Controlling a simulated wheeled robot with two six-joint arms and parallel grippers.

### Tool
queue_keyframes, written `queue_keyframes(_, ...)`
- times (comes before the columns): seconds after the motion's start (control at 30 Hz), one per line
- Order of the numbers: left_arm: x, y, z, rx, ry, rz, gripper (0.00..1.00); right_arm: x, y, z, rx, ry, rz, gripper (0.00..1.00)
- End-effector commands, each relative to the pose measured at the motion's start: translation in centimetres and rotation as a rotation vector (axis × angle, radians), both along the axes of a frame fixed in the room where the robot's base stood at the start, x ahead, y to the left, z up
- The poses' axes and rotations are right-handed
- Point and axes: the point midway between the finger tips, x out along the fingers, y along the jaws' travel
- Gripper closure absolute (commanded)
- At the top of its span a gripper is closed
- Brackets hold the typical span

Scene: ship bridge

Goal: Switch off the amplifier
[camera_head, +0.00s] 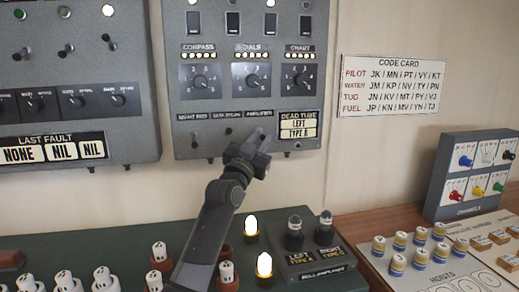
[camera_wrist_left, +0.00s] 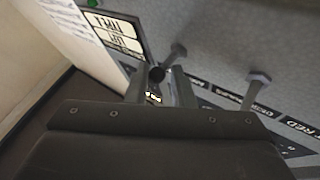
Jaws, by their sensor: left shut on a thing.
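The amplifier switch (camera_head: 262,132) is a small grey toggle below the AMPLIFIER label (camera_head: 259,112), low on the middle grey wall panel. My left gripper (camera_head: 256,146) is at this toggle and largely covers it in the head view. In the left wrist view, which looks at the panel upside down, the toggle lever (camera_wrist_left: 176,52) stands at the fingertips of my left gripper (camera_wrist_left: 160,88). The gripper is shut on it. Which way the lever is thrown is hard to tell. My right gripper is not in view.
Two similar toggles (camera_head: 228,131) (camera_head: 195,139) sit left of it; the nearer also shows in the wrist view (camera_wrist_left: 258,78). A DEAD TUBE plate (camera_head: 298,125) is close on the right. Below, a desk holds lit tubes (camera_head: 251,225) and a tube box (camera_head: 315,262).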

Motion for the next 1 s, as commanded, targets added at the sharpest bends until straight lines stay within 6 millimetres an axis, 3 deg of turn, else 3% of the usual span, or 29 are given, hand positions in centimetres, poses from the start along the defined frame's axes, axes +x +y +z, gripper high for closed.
queue_keyframes(0.27,0.0,0.0,0.1,0.0,0.0,-0.001,1.0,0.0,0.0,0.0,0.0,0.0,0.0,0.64)
queue_keyframes(0.3,0.0,0.0,0.1,0.0,0.0,-0.001,0.76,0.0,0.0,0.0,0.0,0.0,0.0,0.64)
queue_keyframes(0.47,0.0,0.0,0.0,0.0,0.0,-0.001,0.57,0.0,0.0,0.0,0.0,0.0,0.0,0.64)
queue_keyframes(0.8,-0.2,0.1,-0.2,0.0,0.001,-0.001,0.57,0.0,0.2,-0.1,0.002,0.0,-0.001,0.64)
queue_keyframes(1.0,-1.7,0.7,-1.0,0.0,0.0,0.0,0.57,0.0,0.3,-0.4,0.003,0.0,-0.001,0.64)
